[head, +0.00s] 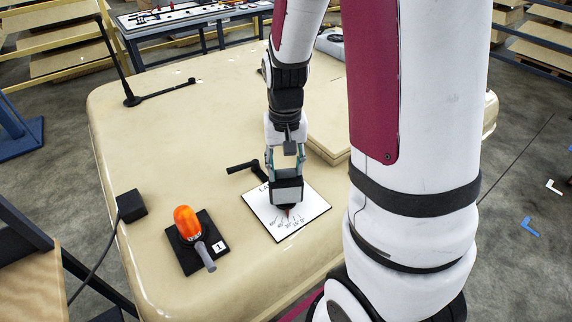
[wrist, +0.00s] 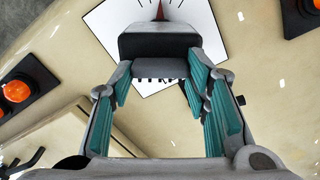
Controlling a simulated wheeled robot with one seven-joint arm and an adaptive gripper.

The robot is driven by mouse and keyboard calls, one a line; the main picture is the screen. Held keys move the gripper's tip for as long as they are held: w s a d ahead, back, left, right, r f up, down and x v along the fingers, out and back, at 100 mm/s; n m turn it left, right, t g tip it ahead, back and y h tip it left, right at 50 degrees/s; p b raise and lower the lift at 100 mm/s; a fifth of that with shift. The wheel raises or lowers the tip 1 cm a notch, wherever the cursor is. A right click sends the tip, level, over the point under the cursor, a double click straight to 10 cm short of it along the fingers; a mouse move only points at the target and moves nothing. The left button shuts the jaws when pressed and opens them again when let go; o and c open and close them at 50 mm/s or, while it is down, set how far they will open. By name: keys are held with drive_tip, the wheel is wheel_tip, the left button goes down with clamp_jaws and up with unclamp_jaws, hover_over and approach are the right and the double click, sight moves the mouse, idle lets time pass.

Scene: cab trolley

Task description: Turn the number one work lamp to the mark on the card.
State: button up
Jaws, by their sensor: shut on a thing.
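A work lamp with a dark boxy housing (head: 287,189) sits over a white card (head: 259,215) on the beige cab roof. My gripper (head: 286,171) reaches down from above and is shut on this lamp. In the wrist view the teal-padded fingers (wrist: 160,75) stand on both sides of the lamp's housing (wrist: 158,42). A red pointer (wrist: 160,10) sticks out from the lamp over the card's fan of angle marks. The exact mark it meets is too small to tell. The card's heading is mostly hidden by the lamp and gripper.
An orange beacon (head: 186,222) with a grey lever stands on a black plate labelled 1, left of the card. A second orange beacon (wrist: 17,91) shows in the wrist view. A black handle (head: 243,168) lies beside the card.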

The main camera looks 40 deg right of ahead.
idle(0.4)
drive_tip(key=o, duration=1.2)
drive_tip(key=shift+c, duration=0.2)
wheel_tip(320, 180, up, 12)
drive_tip(key=s+a+r+n+t, duration=0.5)
drive_tip(key=s+a+r, duration=0.4)
drive_tip(key=s+a, duration=0.2)
drive_tip(key=shift+s+r+n+t, duration=0.3)
drive_tip(key=shift+s+n, duration=0.2)
drive_tip(key=shift+s, duration=0.05)
